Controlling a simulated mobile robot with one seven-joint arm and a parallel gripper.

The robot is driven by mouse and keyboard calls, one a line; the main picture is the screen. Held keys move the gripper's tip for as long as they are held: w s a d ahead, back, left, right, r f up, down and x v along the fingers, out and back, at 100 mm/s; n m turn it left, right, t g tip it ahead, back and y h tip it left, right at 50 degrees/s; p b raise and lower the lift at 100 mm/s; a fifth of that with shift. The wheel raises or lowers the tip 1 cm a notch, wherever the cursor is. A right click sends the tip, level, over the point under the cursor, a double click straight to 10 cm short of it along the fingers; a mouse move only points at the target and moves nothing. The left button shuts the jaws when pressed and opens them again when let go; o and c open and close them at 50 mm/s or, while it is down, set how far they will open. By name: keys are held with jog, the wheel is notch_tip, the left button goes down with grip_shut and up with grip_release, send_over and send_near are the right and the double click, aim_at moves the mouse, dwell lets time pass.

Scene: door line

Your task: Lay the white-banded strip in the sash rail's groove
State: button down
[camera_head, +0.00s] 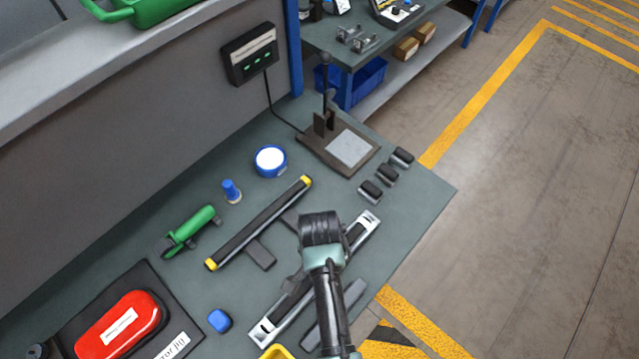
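A long dark bar with yellow ends (262,224) lies diagonally mid-bench on grey feet; it looks like the sash rail, but its groove is not clear at this size. A silver-ended piece with a dark middle (268,328) lies parallel to it, nearer the bench's front edge, partly hidden under my arm. A plain dark grey strip (334,317) lies beside that, also partly covered. I cannot tell for sure which piece is the white-banded strip. The end of my arm, with my gripper (320,232), is over the silver-ended piece. Its fingers are hidden, so their opening and any contact are unclear.
A green clamp-like tool (190,230), blue bottle (231,190), round blue tin (270,161) and red case (120,325) are behind and left. A stand (338,146) and several dark blocks (387,174) occupy the right end.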

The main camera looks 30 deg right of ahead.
jog(key=shift+f, duration=0.35)
jog(key=c, duration=0.5)
grip_release()
jog(key=shift+r, duration=0.1)
notch_tip(320, 180, up, 13)
jog(key=shift+f+b, duration=0.1)
jog(key=shift+b, duration=0.2)
